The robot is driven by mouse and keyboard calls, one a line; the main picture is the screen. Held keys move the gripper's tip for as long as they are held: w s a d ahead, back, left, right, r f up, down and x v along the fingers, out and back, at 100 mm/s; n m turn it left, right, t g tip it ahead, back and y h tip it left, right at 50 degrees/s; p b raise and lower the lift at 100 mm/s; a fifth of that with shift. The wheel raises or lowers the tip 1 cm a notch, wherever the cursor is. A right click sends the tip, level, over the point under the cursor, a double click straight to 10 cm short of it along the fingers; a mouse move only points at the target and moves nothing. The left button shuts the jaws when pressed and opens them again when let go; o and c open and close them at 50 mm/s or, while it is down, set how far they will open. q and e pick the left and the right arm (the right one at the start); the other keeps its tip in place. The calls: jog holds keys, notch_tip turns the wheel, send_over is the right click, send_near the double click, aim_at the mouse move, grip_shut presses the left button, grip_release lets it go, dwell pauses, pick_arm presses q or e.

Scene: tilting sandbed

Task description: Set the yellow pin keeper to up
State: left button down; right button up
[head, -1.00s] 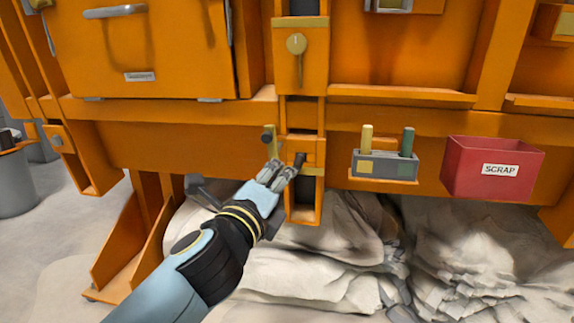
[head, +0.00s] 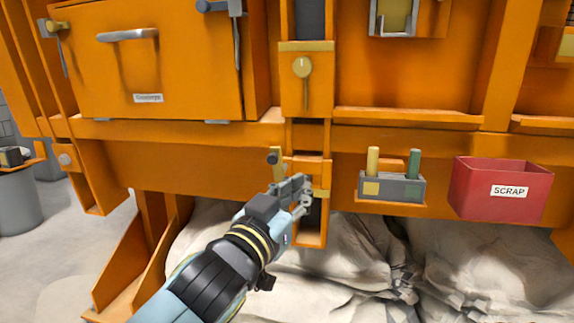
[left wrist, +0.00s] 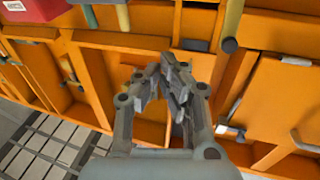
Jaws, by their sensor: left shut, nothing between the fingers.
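A short yellow bar with a dark round end (head: 276,165) stands steeply upright at the left edge of the narrow orange slot housing (head: 313,240); its lower end is hidden behind my gripper. It seems to be the yellow pin keeper. A yellow rod with a dark end also shows at the top of the left wrist view (left wrist: 232,25). My left gripper (head: 303,193) is shut and empty in front of the slot housing, just below and right of the bar. I cannot tell whether it touches anything. Its closed fingers fill the middle of the left wrist view (left wrist: 168,78). My right gripper is not in view.
To the right are a grey holder (head: 405,189) with a yellow and a green peg, and a red SCRAP bin (head: 500,190). An orange door (head: 165,60) is at upper left. Pale sandy heaps lie below.

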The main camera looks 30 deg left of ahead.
aim_at(276, 168)
pick_arm(q)
jog(key=w+a+r+m+y+p, duration=0.1)
jog(key=w+a+r+m+y, duration=0.1)
jog(key=w+a+m, duration=0.5)
jog(key=shift+w+m+t, duration=0.3)
jog(key=shift+m, duration=2.5)
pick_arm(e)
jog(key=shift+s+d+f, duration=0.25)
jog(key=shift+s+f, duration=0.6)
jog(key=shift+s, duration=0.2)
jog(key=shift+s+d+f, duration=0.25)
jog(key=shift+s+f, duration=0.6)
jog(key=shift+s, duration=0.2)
